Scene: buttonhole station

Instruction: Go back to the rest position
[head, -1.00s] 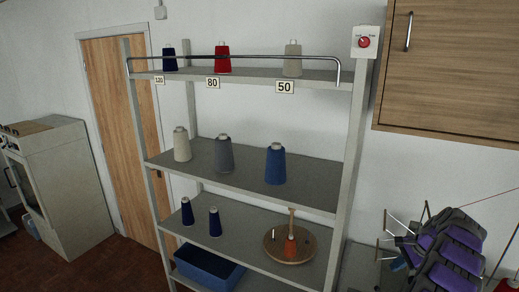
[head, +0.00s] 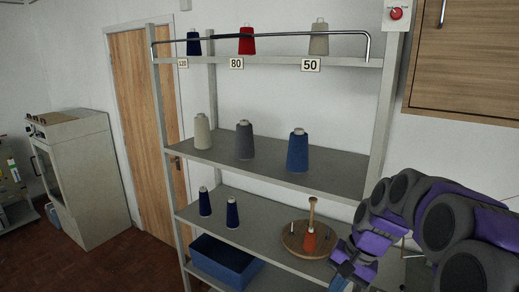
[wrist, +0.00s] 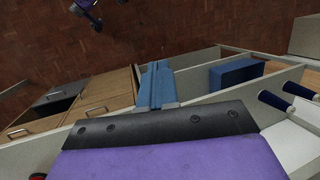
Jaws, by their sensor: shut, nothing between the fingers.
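My arm reaches in from the right edge of the head view, bent, with its end low beside the right post of the shelf rack. My gripper shows in the wrist view (wrist: 157,66) as two blue fingers pressed together, with nothing between them. It points toward open space above the brown floor, beside the rack. In the head view the gripper is small and low in the picture, and its fingertips are hard to make out.
A wooden wall cabinet (head: 465,60) hangs at right. A drawer unit (wrist: 105,90) shows in the wrist view.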

